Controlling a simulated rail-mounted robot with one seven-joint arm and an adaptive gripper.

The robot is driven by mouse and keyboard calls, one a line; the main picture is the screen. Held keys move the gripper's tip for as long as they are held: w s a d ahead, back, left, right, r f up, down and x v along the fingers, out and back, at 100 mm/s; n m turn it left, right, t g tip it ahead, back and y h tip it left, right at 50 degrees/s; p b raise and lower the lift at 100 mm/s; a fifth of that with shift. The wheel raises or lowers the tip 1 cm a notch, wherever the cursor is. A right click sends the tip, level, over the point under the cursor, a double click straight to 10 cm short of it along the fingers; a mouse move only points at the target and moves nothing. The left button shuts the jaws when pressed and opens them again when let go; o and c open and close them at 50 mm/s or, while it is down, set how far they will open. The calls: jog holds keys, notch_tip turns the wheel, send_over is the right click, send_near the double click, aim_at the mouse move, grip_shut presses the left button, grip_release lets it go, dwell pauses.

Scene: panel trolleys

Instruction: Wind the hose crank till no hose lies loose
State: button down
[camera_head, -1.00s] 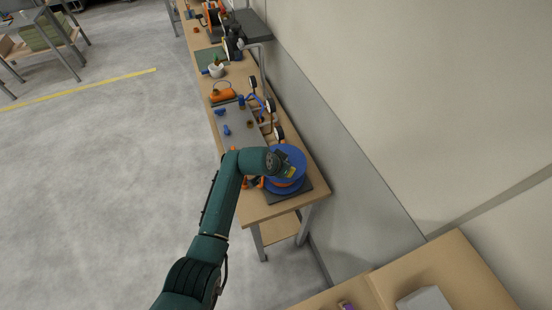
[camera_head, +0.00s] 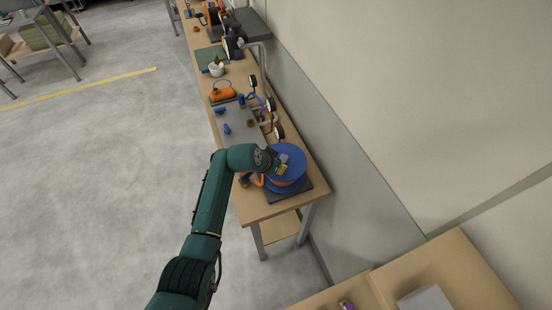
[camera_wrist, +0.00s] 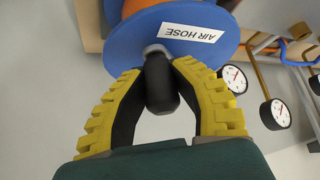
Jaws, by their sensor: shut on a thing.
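The hose reel (camera_head: 288,166) is a blue drum with orange hose, standing on a dark base at the near end of the long bench. In the wrist view its blue flange (camera_wrist: 125,45) carries a white "AIR HOSE" label (camera_wrist: 192,33). My gripper (camera_wrist: 160,88) has its two yellow-backed fingers closed around the dark crank handle (camera_wrist: 161,90), which stands out from the flange. In the head view my gripper (camera_head: 273,160) is at the upper left of the reel. Some orange hose (camera_head: 257,180) shows beside the reel on its left; how much lies loose I cannot tell.
Pressure gauges (camera_wrist: 274,114) on pipework stand close beside the reel. A grey panel with blue fittings (camera_head: 227,129) and an orange item (camera_head: 222,94) lie farther along the bench (camera_head: 262,211). The wall is close on the right; the floor on the left is open.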

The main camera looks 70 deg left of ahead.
jog(key=shift+s+a+r, duration=0.1)
jog(key=shift+s+a, duration=0.1)
jog(key=shift+a, duration=0.2)
jog(key=shift+s+a+b, duration=0.2)
jog(key=shift+a+b, duration=0.2)
jog(key=shift+a, duration=0.2)
